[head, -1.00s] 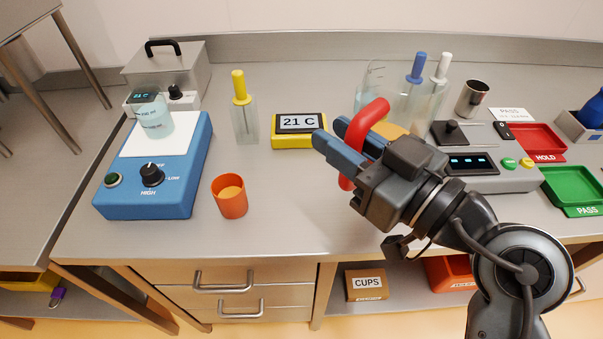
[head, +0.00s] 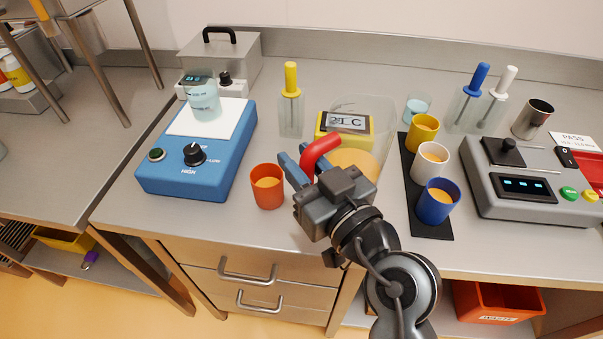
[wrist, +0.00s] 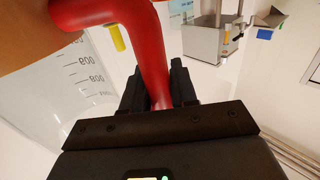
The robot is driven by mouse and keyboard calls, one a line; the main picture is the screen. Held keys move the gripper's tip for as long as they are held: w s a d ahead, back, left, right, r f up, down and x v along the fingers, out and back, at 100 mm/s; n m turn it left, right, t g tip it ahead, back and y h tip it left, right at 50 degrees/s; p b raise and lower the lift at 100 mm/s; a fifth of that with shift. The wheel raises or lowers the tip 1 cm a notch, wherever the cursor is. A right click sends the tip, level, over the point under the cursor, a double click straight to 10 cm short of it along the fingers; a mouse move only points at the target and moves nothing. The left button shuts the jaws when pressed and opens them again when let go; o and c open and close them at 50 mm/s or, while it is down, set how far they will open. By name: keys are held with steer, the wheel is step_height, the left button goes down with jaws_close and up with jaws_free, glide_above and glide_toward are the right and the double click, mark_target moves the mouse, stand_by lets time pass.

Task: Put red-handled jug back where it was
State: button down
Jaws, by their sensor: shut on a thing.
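The red-handled jug is a clear, graduated jug with orange contents; its clear wall (head: 385,128) shows in the head view in front of the yellow display. My gripper (head: 297,165) is shut on its red handle (head: 320,150). In the wrist view the handle (wrist: 150,50) runs between my jaws (wrist: 160,92), and the clear wall with its markings (wrist: 70,85) is on the left. My gripper and arm hide part of the jug in the head view. I cannot tell whether its base touches the bench.
An orange cup (head: 267,192) stands just left of my gripper, beside the blue stirrer (head: 200,165). Yellow (head: 422,132), white (head: 432,163) and blue (head: 437,203) cups stand on a black mat (head: 430,229) to the right. The yellow display (head: 330,128) is behind the jug.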

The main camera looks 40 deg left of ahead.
step_height(320, 180, down, 2)
steer(key=shift+f, duration=0.1)
steer(key=c, duration=0.9)
jaws_free()
steer(key=shift+f, duration=0.15)
steer(key=shift+d, duration=0.2)
steer(key=v, duration=1.1)
steer(key=shift+s+d, duration=0.1)
steer(key=shift+d, duration=0.2)
